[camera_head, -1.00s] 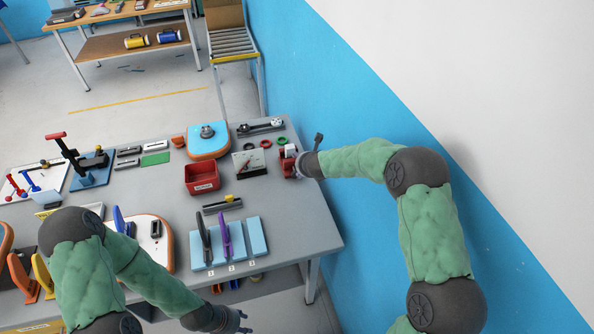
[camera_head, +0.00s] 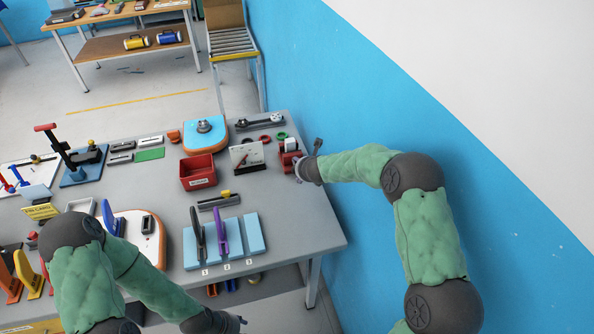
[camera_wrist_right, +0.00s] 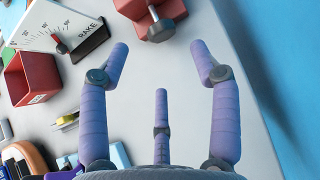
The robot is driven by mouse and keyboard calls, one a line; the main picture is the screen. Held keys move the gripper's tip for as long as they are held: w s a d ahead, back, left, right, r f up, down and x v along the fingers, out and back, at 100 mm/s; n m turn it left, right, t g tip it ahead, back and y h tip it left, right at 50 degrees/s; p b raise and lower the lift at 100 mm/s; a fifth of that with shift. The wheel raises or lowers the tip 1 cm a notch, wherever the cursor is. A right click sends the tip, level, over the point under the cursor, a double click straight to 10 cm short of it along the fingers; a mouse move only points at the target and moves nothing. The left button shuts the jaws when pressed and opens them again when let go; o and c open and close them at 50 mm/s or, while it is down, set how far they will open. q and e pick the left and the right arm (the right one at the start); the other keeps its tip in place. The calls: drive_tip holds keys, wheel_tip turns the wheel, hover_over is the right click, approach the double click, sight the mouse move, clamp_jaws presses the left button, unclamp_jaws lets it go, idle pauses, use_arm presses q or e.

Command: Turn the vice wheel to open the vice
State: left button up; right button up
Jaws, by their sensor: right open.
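The red vice (camera_head: 288,157) sits near the right edge of the grey table (camera_head: 290,215). It also shows at the top of the right wrist view (camera_wrist_right: 160,8), cut off by the frame. A grey knobbed part with a short stem, seemingly its wheel (camera_wrist_right: 160,28), points toward my right gripper. My right gripper (camera_wrist_right: 160,60) is open and empty, with its fingers spread below the wheel and apart from it in the picture. In the head view, the right gripper (camera_head: 304,168) is right beside the vice. My left gripper (camera_head: 238,321) hangs low at the bottom edge; its fingers are unclear.
A red bin (camera_head: 197,172) and a white gauge board with a dark base (camera_head: 247,157) stand left of the vice. Blue slotted holders (camera_head: 256,234) are nearer the front. A blue wall (camera_head: 350,120) runs close along the right side.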

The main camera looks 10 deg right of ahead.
drive_tip(key=shift+x, duration=4.85)
drive_tip(key=c, duration=0.9)
drive_tip(key=shift+d+r, duration=0.1)
drive_tip(key=shift+r, duration=0.05)
drive_tip(key=shift+c, duration=1.4)
